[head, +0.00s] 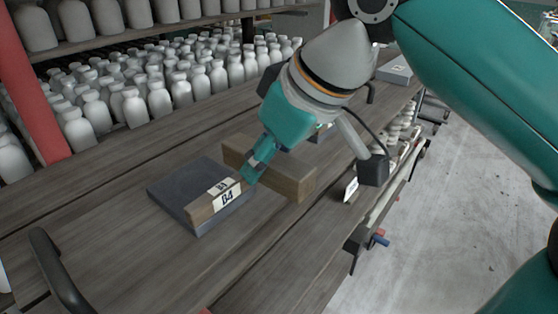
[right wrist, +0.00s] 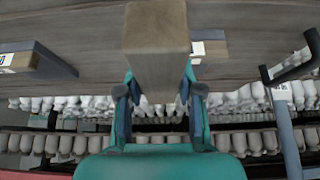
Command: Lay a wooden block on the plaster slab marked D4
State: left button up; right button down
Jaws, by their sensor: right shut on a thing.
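The dark grey slab (head: 170,188) lies flat on the wooden boards in the head view. A small wooden piece (head: 199,213) with white D4 labels (head: 227,197) sits along its front right edge. My right gripper (head: 257,165) is shut on a longer wooden block (head: 292,183), just right of the slab. I cannot tell how high the block is above the boards. In the right wrist view the block (right wrist: 156,60) sits between the fingers of the gripper (right wrist: 158,98), and the slab (right wrist: 50,62) shows at the left. My left gripper is out of view.
Many white bottles (head: 160,98) stand behind the boards, with more on a shelf above. A red post (head: 38,85) is at the left. A dark curved handle (head: 58,272) is at the front left. Another grey slab (head: 395,72) lies farther back.

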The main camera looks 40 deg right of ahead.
aim_at(227, 142)
jog(key=shift+w+a+f+p, duration=0.1)
jog(key=shift+w+a, duration=0.05)
jog(key=shift+w, duration=1.05)
jog(key=shift+w+a+f+p, duration=0.1)
jog(key=shift+w+a+p, duration=0.1)
jog(key=shift+w, duration=1.05)
jog(key=shift+w+a+f+p, duration=0.1)
jog(key=shift+w+a, duration=0.05)
jog(key=shift+w, duration=1.05)
jog(key=shift+w+a+p, duration=0.2)
jog(key=shift+w+p, duration=0.1)
jog(key=shift+w, duration=1.05)
jog(key=shift+w+a+p, duration=0.15)
jog(key=shift+w+p, duration=0.15)
jog(key=shift+w, duration=1.05)
jog(key=shift+w+f+b, duration=0.15)
jog(key=shift+f+b, duration=0.15)
jog(key=shift+f, duration=0.15)
jog(key=shift+f+b, duration=1.35)
jog(key=shift+f, duration=0.3)
jog(key=shift+f, duration=0.2)
jog(key=c, duration=0.7)
grip_release()
jog(key=shift+o, duration=0.2)
